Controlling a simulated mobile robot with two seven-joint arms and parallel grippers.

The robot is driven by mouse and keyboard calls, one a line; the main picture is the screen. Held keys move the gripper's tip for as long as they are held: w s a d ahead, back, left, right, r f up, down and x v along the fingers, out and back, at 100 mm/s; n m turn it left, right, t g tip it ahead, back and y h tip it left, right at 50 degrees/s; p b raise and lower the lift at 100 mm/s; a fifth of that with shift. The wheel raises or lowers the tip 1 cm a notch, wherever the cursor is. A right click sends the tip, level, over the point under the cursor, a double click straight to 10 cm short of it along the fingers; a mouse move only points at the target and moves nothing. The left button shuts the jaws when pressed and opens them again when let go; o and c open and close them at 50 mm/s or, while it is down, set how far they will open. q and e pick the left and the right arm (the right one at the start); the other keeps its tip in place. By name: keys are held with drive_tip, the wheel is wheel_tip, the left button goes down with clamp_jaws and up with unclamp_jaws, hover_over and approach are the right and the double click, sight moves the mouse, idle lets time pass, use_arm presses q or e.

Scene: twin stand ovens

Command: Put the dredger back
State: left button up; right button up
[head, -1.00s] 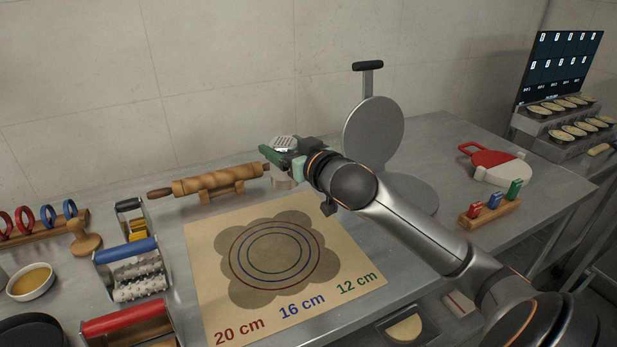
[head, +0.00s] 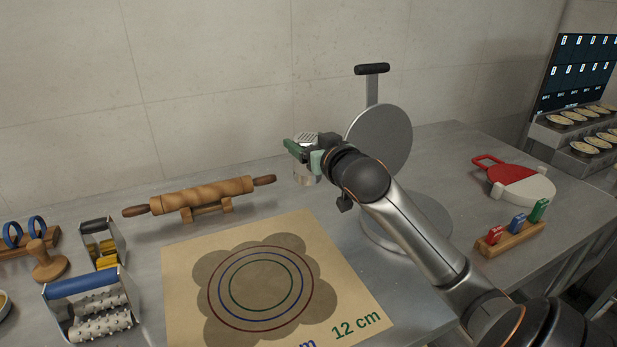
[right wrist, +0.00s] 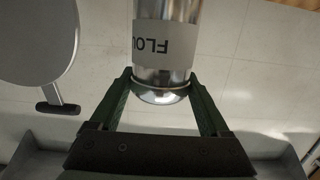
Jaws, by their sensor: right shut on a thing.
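The dredger (head: 306,174) is a shiny metal shaker with a perforated top, held upright near the back wall. In the right wrist view the dredger (right wrist: 165,45) shows a pale band with part of the word "FLOUR", upside down in the picture. My right gripper (head: 303,155) has its green fingers shut on the dredger near its top end; the gripper also shows in the right wrist view (right wrist: 162,90). I cannot tell whether the dredger's base touches the counter. My left gripper is not in view.
A rolling pin (head: 200,196) on a stand lies left of the dredger. A round press (head: 380,142) with its lid raised stands close on the right. A sizing mat (head: 185,265) lies in front. Roller tools (head: 95,308) are at the left, and coloured pegs (head: 517,223) at the right.

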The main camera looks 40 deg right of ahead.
drive_tip(key=shift+w+d+f+b, duration=0.1)
drive_tip(key=shift+w+d+f, duration=1.3)
drive_tip(key=shift+f, duration=0.6)
drive_tip(key=shift+w+d+f+b, duration=0.1)
drive_tip(key=shift+w+d+f, duration=1.3)
drive_tip(key=shift+f, duration=0.6)
drive_tip(key=shift+w+d+f+b, duration=0.1)
drive_tip(key=shift+w+d+f, duration=1.3)
drive_tip(key=shift+f, duration=0.6)
drive_tip(key=shift+w+a, duration=0.1)
drive_tip(key=shift+a, duration=0.05)
drive_tip(key=shift+f, duration=0.15)
drive_tip(key=o, duration=1.4)
drive_tip(key=shift+o, duration=0.2)
drive_tip(key=shift+a, duration=0.1)
drive_tip(key=v, duration=1.2)
